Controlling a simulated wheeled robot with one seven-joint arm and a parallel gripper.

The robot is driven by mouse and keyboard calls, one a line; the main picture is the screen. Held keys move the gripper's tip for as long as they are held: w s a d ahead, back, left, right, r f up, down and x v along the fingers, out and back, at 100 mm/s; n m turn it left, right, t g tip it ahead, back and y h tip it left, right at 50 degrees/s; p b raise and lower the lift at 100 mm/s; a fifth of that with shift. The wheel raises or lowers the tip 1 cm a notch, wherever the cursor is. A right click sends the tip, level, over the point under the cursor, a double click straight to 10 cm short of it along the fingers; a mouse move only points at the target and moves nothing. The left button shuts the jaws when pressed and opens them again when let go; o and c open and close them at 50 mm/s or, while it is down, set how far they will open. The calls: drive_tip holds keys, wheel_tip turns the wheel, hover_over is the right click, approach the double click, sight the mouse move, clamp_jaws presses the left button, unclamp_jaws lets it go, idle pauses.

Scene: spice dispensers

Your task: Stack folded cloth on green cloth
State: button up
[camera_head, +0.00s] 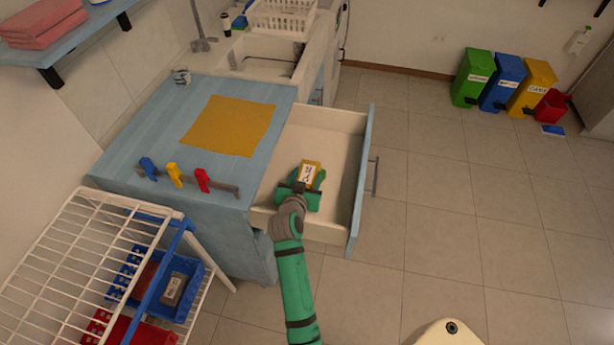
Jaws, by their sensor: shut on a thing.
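My gripper (303,188) reaches down into the open drawer (285,150). It is shut on a small yellow-edged piece (311,172) with a pale face and dark marks, which may be the folded cloth. A bright green patch (321,179) shows just right of this piece and may be the green cloth. My gripper and the piece hide much of it. I cannot tell whether the piece touches the green patch or is held above it.
The drawer front (361,185) stands out at the right. The blue counter (225,88) beside it bears a yellow mat (228,125) and a rack with coloured knobs (188,183). A white wire rack (95,245) stands front left. Pink folded towels (45,22) lie on a shelf.

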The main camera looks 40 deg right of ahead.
drive_tip(key=shift+f, duration=0.25)
drive_tip(key=o, duration=1.1)
drive_tip(key=shift+r, duration=0.15)
drive_tip(key=shift+a+r, duration=0.1)
drive_tip(key=shift+r, duration=0.05)
drive_tip(key=v, duration=1.1)
drive_tip(key=shift+s+a+r, duration=0.1)
drive_tip(key=shift+s+a, duration=0.15)
drive_tip(key=shift+s, duration=0.1)
drive_tip(key=shift+w, duration=0.1)
